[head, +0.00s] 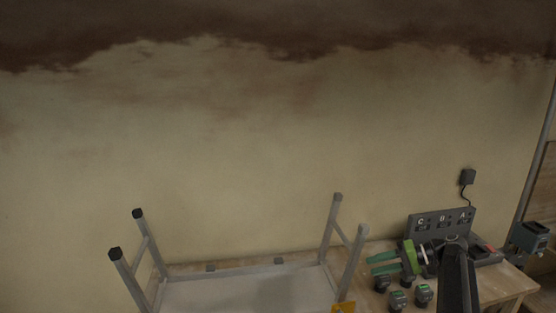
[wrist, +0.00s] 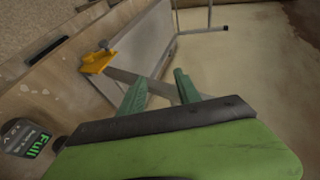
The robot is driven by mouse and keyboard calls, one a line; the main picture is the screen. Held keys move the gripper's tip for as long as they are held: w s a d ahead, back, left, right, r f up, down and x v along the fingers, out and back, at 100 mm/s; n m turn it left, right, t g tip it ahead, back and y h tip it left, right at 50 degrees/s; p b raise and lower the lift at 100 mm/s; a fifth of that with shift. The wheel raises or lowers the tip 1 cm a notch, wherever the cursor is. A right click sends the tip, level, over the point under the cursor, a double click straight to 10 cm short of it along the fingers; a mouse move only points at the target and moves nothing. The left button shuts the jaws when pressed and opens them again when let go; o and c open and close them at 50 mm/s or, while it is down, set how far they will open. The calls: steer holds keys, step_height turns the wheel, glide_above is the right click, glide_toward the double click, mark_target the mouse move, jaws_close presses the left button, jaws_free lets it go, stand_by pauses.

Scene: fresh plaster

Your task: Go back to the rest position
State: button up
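My gripper (head: 372,264) is at the lower right of the head view, above the workbench, with its green body and teal fingers pointing left. In the wrist view my gripper (wrist: 160,78) has its two teal fingers apart, with nothing between them. My dark arm link covers part of the bench behind it.
Several dark battery packs (head: 423,295) stand on the workbench (head: 512,284); one battery (wrist: 28,138) reads "Full". A panel (head: 440,222) marked C, B, A stands behind. Left is a metal-legged platform (head: 240,293) with an orange clamp (wrist: 98,60). The plastered wall (head: 220,150) is behind.

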steer(key=s+a+f+g+h+b, duration=0.1)
steer(key=s+a+f+h+b, duration=0.2)
steer(key=s+a+f+h, duration=0.3)
steer(key=s+a+f+n+g+h+b, duration=0.1)
steer(key=s+a+f+h, duration=0.5)
steer(key=f, duration=0.8)
steer(key=s+a+g+b, duration=0.1)
steer(key=s+a+b, duration=0.1)
steer(key=s+a, duration=0.1)
steer(key=shift+a+f+h, duration=0.15)
steer(key=shift+h, duration=0.15)
